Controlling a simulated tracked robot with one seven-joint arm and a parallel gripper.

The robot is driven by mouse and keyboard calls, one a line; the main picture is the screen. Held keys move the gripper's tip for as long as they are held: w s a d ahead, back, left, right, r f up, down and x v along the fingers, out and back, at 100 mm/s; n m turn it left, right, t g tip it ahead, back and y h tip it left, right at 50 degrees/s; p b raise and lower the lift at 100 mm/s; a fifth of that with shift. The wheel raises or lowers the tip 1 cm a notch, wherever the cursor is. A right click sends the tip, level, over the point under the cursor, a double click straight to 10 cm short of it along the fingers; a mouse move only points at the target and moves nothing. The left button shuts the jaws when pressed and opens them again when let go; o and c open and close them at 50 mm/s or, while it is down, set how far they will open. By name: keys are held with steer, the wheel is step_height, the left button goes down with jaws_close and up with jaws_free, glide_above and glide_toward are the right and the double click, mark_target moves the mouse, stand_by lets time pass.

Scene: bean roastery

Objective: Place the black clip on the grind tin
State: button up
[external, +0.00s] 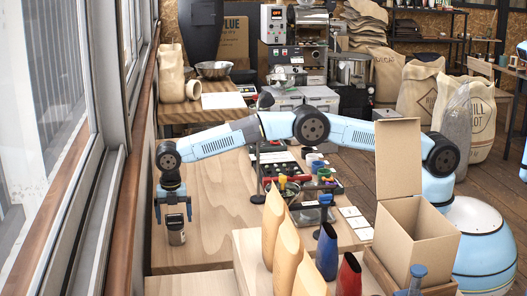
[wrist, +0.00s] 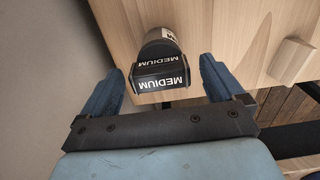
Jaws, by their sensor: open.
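The black clip (wrist: 160,76), with white MEDIUM lettering on two faces, sits between my open fingers in the wrist view. It appears to rest at the top of the grind tin (wrist: 158,40), a dark cylinder with a pale label, partly hidden behind it. In the external view the tin (external: 177,238) stands upright near the left front of the wooden table, and the clip is too small to make out clearly. My gripper (external: 173,219) points down just over the tin. In the wrist view its blue fingers (wrist: 161,66) are apart, with gaps on both sides of the clip.
The wooden table (external: 215,205) is clear around the tin. Tall pouches (external: 285,255) and an open cardboard box (external: 415,235) stand at the front right. The window ledge (external: 120,200) runs along the left.

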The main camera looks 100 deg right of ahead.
steer(key=shift+r, duration=0.1)
step_height(320, 180, up, 12)
step_height(320, 180, up, 18)
steer(key=m+t, duration=0.1)
steer(key=m, duration=0.3)
glide_above(174, 215)
steer(key=s+a, duration=0.3)
steer(key=s, duration=0.6)
steer(key=s+r+m+t, duration=0.1)
steer(key=s+r+m, duration=0.1)
steer(key=s+r, duration=0.65)
steer(key=s+r+m+t, duration=0.15)
steer(key=s+m, duration=0.25)
steer(key=s, duration=1.1)
steer(key=s+r+m+t, duration=0.1)
steer(key=s+r+m, duration=0.2)
steer(key=s, duration=1.3)
steer(key=s+f+m, duration=0.2)
steer(key=s+f, duration=0.3)
steer(key=s, duration=0.5)
steer(key=s+f+m+t, duration=0.1)
steer(key=s+f+m, duration=0.2)
steer(key=s, duration=0.7)
step_height(174, 215, down, 2)
steer(key=shift+s+a+f, duration=0.2)
steer(key=shift+s+a, duration=0.05)
steer(key=shift+a, duration=0.1)
